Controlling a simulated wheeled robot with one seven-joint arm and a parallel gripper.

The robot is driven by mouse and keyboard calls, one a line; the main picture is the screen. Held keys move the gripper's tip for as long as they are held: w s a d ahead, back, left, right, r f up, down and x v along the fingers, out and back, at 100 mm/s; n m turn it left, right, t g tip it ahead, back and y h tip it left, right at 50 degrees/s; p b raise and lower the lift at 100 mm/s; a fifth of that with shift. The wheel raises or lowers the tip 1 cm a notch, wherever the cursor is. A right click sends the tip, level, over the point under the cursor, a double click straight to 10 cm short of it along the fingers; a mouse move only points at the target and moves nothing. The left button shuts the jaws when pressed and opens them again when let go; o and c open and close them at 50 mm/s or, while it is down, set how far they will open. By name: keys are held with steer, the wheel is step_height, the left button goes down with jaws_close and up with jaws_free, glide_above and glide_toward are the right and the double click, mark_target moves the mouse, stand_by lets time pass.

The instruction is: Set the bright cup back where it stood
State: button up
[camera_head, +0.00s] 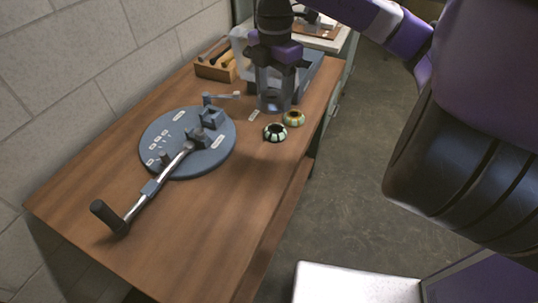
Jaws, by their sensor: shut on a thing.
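My gripper (274,98) points down over the far right part of the wooden bench. It is shut on a shiny grey-blue, cup-like thing (274,88), which appears to be the bright cup. The fingers partly hide it, and I cannot tell whether its bottom touches the bench. Two small ring-shaped parts lie just in front of the gripper. One is dark with pale green marks (275,132); the other is yellowish (294,118). A small pale label (254,115) lies on the bench left of the gripper.
A round blue-grey plate (222,152) with a clamp and a long black-handled crank (110,217) fills the bench's middle left. A wooden tool box (213,70), a translucent bin (240,42) and a blue-grey tray (313,68) stand behind. The bench's front (205,245) is clear.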

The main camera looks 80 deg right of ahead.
mark_target(272, 157)
step_height(272, 157, down, 19)
steer(key=shift+f+p, duration=0.2)
steer(key=shift+p, duration=0.3)
steer(key=shift+f, duration=0.1)
steer(key=o, duration=1.5)
steer(key=shift+o, duration=0.2)
